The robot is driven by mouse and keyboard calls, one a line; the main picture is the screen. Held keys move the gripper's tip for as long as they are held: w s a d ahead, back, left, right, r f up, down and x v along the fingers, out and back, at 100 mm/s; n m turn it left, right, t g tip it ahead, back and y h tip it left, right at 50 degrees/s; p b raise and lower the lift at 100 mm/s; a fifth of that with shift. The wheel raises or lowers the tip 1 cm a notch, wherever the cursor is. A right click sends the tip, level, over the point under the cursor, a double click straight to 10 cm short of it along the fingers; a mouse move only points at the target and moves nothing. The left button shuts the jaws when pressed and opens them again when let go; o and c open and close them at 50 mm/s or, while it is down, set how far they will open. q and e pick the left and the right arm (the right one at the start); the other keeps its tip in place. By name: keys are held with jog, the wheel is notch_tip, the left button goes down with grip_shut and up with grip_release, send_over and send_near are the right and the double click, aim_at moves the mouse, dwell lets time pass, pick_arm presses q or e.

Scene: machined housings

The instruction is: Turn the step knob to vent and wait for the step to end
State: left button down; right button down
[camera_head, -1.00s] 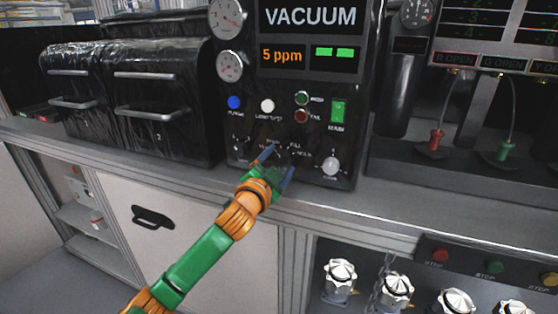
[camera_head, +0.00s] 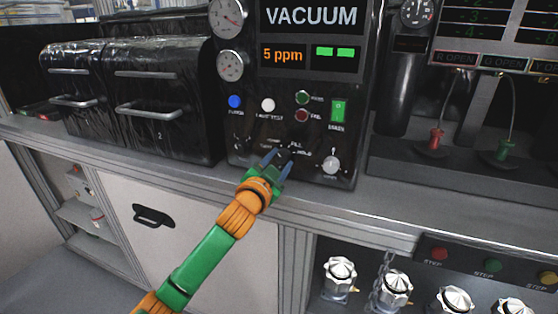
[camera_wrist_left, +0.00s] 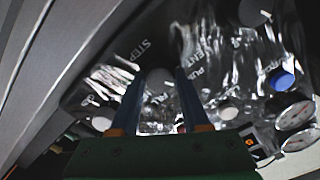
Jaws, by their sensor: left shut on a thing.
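The black vacuum panel (camera_head: 240,185) stands upright on the bench, its display reading 5 ppm. My left gripper (camera_head: 279,160) reaches its lower middle from below. Its two blue-grey fingers are closed on the step knob, which the fingers mostly hide in the head view. In the left wrist view the knob (camera_wrist_left: 158,78) sits between the fingers, with the word STEP beside it. Labels FILL and HOLD show right of the fingers in the head view. The knob's pointer direction cannot be made out. My right gripper is not in view.
A blue button (camera_head: 234,102), a white button (camera_head: 267,105), a green switch (camera_head: 338,111) and another knob (camera_head: 331,164) are close by on the panel. Black chambers (camera_head: 160,100) stand left. Silver valve knobs (camera_head: 340,272) are below right. The bench edge runs under my arm.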

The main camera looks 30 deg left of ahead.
pick_arm(q)
jog(key=n+p, duration=0.1)
jog(key=n, duration=0.2)
jog(key=shift+n+p, duration=1.05)
jog(key=shift+n, duration=0.95)
jog(key=shift+c, duration=1.9)
grip_release()
jog(key=b+v, duration=0.1)
jog(key=v, duration=0.6)
